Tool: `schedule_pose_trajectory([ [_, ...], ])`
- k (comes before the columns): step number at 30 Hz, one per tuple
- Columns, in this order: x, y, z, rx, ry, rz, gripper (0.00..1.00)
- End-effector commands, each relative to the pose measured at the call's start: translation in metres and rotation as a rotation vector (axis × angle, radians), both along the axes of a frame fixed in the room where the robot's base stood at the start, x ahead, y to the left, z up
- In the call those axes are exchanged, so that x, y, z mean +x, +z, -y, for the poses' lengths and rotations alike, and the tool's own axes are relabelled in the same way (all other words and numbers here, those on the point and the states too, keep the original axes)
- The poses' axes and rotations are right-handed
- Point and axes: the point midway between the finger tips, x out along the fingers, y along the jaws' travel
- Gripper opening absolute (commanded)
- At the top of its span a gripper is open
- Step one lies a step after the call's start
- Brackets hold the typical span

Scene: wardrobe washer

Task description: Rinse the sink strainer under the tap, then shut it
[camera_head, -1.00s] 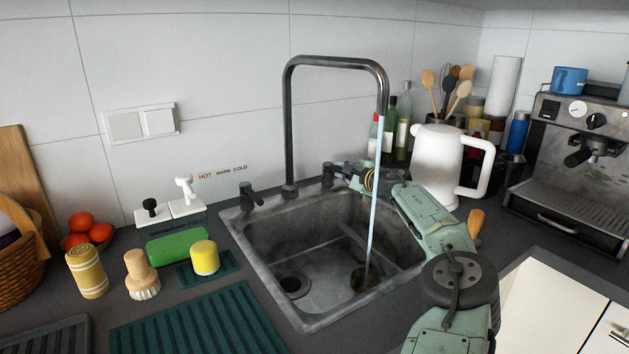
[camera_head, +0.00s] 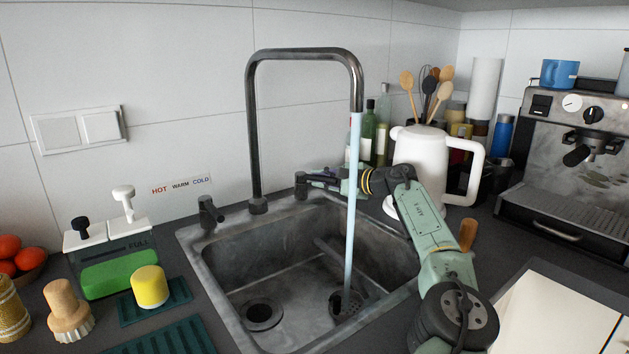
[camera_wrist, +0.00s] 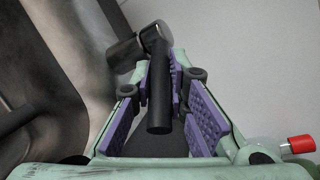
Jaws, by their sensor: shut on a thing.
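The tap (camera_head: 254,130) arches over the sink (camera_head: 210,285), and a pale water stream (camera_head: 352,215) falls from its spout. The stream lands on the small round strainer (camera_head: 343,304) in the right part of the basin. The strainer's fine detail is too small to tell. My gripper (camera_head: 314,181) is at the right tap handle (camera_head: 300,186) behind the sink. In the wrist view my gripper (camera_wrist: 166,98) has its purple-padded fingers on either side of the dark handle lever (camera_wrist: 159,98) and is shut on it.
A second handle (camera_head: 209,212) stands left of the spout. A white jug (camera_head: 421,160) and bottles stand close behind my arm. A soap dispenser (camera_head: 110,245), yellow sponge (camera_head: 150,287) and wooden brush (camera_head: 66,305) stand left. An open drain (camera_head: 262,314) is in the basin.

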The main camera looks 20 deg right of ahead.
Motion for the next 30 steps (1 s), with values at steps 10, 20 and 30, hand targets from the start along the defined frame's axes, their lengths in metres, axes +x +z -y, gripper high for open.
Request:
schedule_pose_trajectory([
  [10,-0.0001,0.0012,0.0008,0.0,-0.001,0.003,0.0],
  [20,-0.0005,0.001,0.0006,0.0,0.001,0.002,0.32],
  [30,-0.0006,0.0019,0.0005,0.0,0.001,0.002,0.35],
])
